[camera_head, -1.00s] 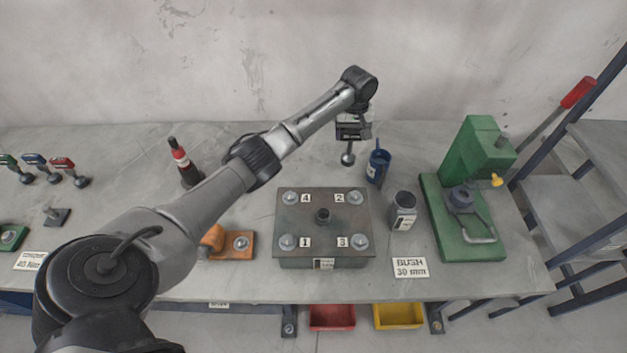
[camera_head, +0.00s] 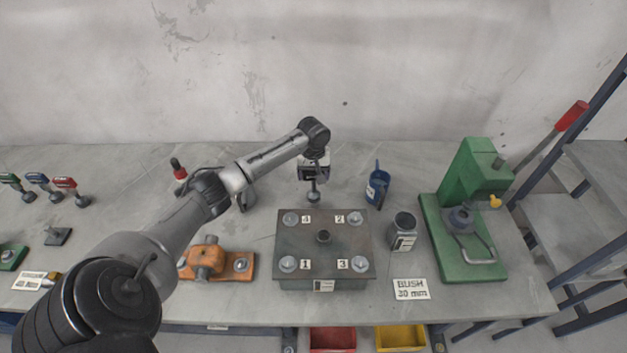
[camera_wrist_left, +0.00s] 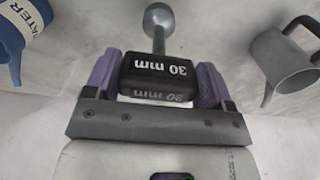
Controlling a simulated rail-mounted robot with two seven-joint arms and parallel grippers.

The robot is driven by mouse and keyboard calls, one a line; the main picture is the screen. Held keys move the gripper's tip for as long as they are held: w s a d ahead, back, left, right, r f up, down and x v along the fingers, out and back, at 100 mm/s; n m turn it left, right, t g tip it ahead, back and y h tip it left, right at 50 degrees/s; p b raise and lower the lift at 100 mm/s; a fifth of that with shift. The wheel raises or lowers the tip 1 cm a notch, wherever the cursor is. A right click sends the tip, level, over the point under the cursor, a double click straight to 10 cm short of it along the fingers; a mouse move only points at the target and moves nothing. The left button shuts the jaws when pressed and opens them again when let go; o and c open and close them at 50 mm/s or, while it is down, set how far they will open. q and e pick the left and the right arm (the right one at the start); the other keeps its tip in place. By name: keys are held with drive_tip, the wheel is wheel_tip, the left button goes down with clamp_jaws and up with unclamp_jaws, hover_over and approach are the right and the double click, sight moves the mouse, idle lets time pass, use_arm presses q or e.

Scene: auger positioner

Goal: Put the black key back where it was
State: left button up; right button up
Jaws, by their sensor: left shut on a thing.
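The black key (camera_wrist_left: 157,72) is marked 30 mm and has a short shank with a round grey end. My left gripper (camera_head: 313,172) is shut on its black head, with a purple finger pad at each side in the left wrist view (camera_wrist_left: 157,80). The round end (camera_head: 313,197) points down. In the head view it hangs just behind the steel plate block (camera_head: 325,250), near its back edge. Green, blue and red keys (camera_head: 66,183) stand in a row at the far left of the bench. My right gripper is not in view.
A blue water jug (camera_head: 377,188) is right of the key; a grey can (camera_head: 245,196) is left, partly behind my arm. A dark jar (camera_head: 403,232) and a green press (camera_head: 465,230) stand further right. An orange fixture (camera_head: 215,262) is left of the block.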

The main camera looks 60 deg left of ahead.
sight(313, 180)
use_arm(q)
wheel_tip(313, 180, down, 3)
drive_tip(key=shift+f, duration=0.2)
drive_tip(key=o, duration=1.2)
drive_tip(key=shift+o, duration=0.2)
drive_tip(key=shift+r, duration=0.25)
wheel_tip(313, 180, up, 12)
drive_tip(key=shift+f, duration=0.15)
